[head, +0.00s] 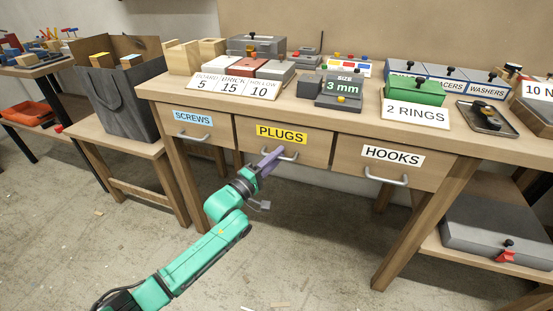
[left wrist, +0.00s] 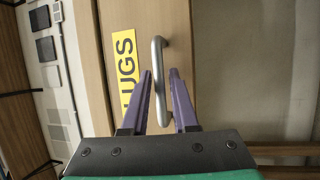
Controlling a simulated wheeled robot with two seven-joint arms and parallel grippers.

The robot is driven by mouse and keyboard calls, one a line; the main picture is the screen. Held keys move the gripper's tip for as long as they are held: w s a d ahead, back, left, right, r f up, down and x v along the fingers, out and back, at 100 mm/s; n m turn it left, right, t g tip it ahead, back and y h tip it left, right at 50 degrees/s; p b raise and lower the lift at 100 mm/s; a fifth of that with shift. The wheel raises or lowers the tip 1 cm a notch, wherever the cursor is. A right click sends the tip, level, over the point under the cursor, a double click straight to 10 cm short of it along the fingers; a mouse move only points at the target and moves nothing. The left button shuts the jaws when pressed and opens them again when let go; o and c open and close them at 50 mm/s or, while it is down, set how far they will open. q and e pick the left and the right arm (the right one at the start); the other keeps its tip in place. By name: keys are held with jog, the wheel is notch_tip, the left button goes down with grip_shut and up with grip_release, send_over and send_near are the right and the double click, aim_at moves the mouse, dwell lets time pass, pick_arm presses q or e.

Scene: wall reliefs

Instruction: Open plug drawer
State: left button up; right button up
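The plug drawer (head: 318,147) is the middle one of three in the wooden table, with a yellow PLUGS label (head: 282,132) and a grey bar handle (head: 288,156). Its front looks level with its neighbours. My left gripper (head: 272,156), with purple fingers, is at the left part of the handle. In the left wrist view the label (left wrist: 126,60) lies sideways. There the handle (left wrist: 158,75) runs between the two fingers of my left gripper (left wrist: 160,75), which are apart; I see no firm contact. My right gripper is not in view.
The SCREWS drawer (head: 186,131) is to the left, the HOOKS drawer (head: 415,174) to the right. The tabletop holds blocks, a green box (head: 414,92), a 2 RINGS sign (head: 416,113) and a tray (head: 487,119). A grey bag (head: 125,98) stands left. Floor before the drawers is mostly clear.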

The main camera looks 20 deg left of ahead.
pick_arm(q)
grip_shut()
dwell(1.4)
